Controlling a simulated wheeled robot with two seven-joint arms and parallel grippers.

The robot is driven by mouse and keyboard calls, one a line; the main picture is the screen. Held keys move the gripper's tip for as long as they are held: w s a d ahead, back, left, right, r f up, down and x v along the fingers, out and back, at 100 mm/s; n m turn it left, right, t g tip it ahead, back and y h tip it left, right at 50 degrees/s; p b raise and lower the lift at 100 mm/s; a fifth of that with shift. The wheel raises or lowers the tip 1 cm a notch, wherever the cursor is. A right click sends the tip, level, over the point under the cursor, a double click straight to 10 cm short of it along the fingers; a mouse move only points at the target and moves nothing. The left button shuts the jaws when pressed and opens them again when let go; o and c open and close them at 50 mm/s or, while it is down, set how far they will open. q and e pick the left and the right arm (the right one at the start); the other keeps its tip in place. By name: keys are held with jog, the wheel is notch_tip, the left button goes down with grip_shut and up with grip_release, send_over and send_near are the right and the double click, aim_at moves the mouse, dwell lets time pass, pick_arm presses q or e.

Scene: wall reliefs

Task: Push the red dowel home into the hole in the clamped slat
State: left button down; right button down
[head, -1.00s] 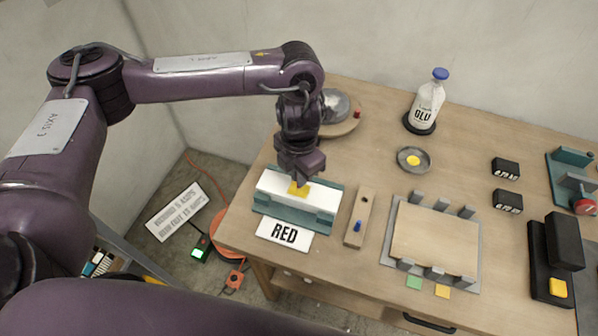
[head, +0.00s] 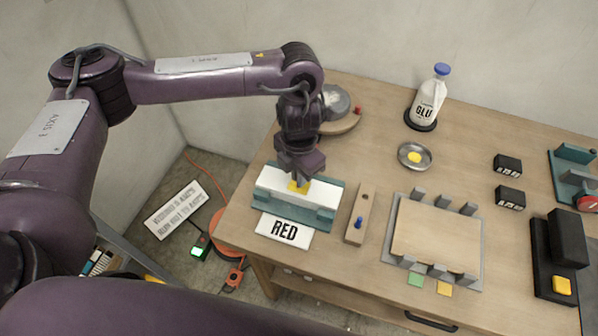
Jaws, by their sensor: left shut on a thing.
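My left gripper (head: 299,180) points down over a teal holder (head: 325,225) near the table's left edge. The holder carries a long white block (head: 273,181), with a card reading RED (head: 284,231) in front. The gripper is shut on a small yellow piece (head: 299,187) at the block's top. I cannot tell whether that piece is part of the block. No red dowel can be made out. My right gripper is out of view.
A grey-framed board (head: 434,235) with several grey blocks lies right of the slat. A glue bottle (head: 428,100) and dish (head: 414,156) stand behind. A teal fixture with a red round part (head: 587,202) is at the right edge. A round wooden base (head: 345,123) stands behind my gripper.

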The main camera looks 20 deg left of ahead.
pick_arm(q)
jog(key=shift+f+b, duration=0.65)
jog(key=shift+f, duration=0.3)
jog(key=c, duration=1.5)
grip_release()
jog(key=shift+o, duration=0.2)
jog(key=shift+r, duration=3.9)
